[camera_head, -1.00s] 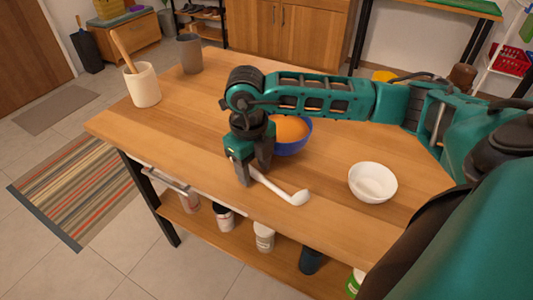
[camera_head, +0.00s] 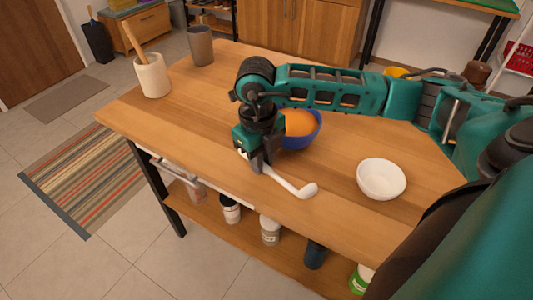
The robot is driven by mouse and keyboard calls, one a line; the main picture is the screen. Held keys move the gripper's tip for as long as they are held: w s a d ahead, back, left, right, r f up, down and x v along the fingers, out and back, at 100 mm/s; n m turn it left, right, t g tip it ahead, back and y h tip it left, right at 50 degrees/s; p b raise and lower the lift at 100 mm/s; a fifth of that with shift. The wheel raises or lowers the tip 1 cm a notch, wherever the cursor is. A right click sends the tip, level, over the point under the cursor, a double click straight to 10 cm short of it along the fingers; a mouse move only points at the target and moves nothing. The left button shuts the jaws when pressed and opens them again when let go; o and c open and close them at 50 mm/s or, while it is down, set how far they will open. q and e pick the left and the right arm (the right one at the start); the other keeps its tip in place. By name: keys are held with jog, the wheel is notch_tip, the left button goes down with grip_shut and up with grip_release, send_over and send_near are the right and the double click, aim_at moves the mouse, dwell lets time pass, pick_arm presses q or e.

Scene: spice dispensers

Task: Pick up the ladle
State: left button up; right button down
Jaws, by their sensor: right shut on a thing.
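A white ladle (camera_head: 290,186) is at the front part of the wooden table (camera_head: 225,95), with its bowl end towards the lower right. My right gripper (camera_head: 256,167) points down and is shut on the ladle's handle. I cannot tell whether the ladle is touching the table or just above it. My left gripper is not in view.
A blue bowl with orange contents (camera_head: 302,130) stands right behind my right gripper. An empty white bowl (camera_head: 381,179) is to the right. A cream holder with a wooden utensil (camera_head: 152,76) and a grey cup (camera_head: 201,46) stand at the back left. Containers (camera_head: 270,231) sit on the lower shelf.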

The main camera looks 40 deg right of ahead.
notch_tip(320, 180, up, 20)
jog(key=p, duration=0.3)
jog(key=c, duration=1.6)
grip_release()
grip_shut()
jog(key=shift+f, duration=0.1)
